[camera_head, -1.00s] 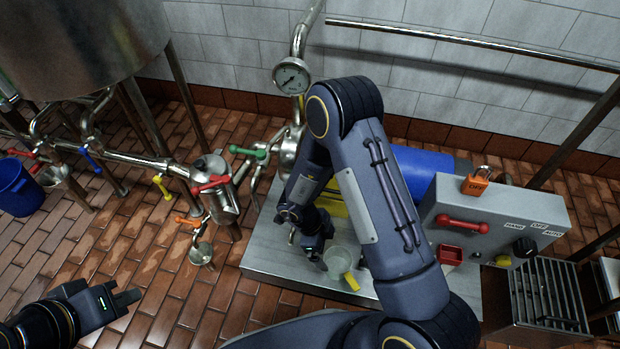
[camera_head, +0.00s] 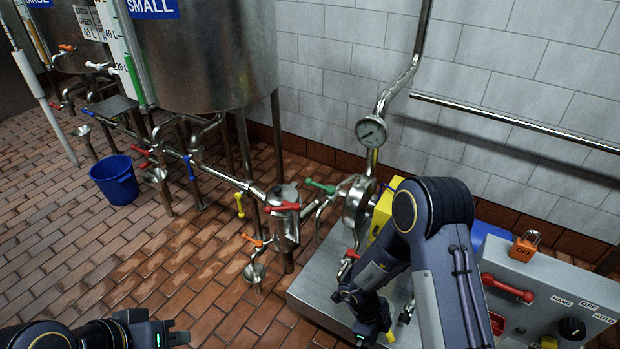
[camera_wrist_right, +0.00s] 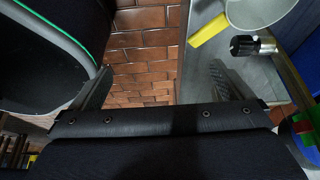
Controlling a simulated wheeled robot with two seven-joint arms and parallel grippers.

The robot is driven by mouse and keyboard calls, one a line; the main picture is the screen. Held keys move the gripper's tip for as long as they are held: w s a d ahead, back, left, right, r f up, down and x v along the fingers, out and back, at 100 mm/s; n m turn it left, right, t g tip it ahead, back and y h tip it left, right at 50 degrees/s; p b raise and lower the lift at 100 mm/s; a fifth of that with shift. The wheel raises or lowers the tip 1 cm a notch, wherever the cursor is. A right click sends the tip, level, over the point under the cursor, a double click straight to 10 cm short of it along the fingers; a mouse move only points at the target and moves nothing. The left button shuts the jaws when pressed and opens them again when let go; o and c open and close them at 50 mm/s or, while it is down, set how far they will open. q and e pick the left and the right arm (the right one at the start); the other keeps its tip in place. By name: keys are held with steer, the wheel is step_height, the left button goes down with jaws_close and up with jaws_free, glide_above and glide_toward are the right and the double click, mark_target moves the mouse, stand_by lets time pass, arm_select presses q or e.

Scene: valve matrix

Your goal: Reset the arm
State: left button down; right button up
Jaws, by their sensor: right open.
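My right arm (camera_head: 445,265) reaches over the metal bench, bent at the elbow. Its gripper (camera_head: 378,325) hangs low at the bench's front edge. In the right wrist view the two fingers of this gripper (camera_wrist_right: 160,85) are wide apart, with only brick floor and bench edge between them. My left gripper (camera_head: 178,335) is at the bottom left, over the floor, partly cut off by the frame; its jaw opening does not show clearly.
The grey control box (camera_head: 545,295) with a padlock (camera_head: 525,246) is at right. Pipes, a steel tank (camera_head: 200,60) and a blue bucket (camera_head: 115,180) stand left.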

steer(key=w+r+n+t+y, duration=0.2)
steer(key=w+r+n+t, duration=0.15)
steer(key=w+r, duration=0.4)
steer(key=w+r+n+t+y, duration=0.25)
steer(key=w+r+t, duration=0.2)
steer(key=r, duration=0.55)
step_height(320, 180, up, 10)
steer(key=s+a+n+t+y, duration=0.1)
steer(key=n+t+y, duration=0.2)
steer(key=s+r+n+g+y, duration=0.1)
steer(key=s+r+n+y, duration=0.1)
steer(key=s+r+n, duration=0.4)
steer(key=s+r+n+y, duration=0.2)
steer(key=s+r+n, duration=0.1)
steer(key=s, duration=0.5)
steer(key=s+d+f+n+g+h, duration=0.1)
steer(key=s+d+f+n+h, duration=0.1)
steer(key=s, duration=0.4)
steer(key=s+d+f+n+g+h, duration=0.1)
steer(key=s+d+n+h, duration=0.1)
steer(key=s, duration=0.4)
arm_select(q)
step_height(320, 180, up, 31)
steer(key=p, duration=3.1)
steer(key=shift+s, duration=0.4)
arm_select(e)
step_height(320, 180, up, 31)
steer(key=shift+f, duration=0.2)
steer(key=shift+w, duration=0.1)
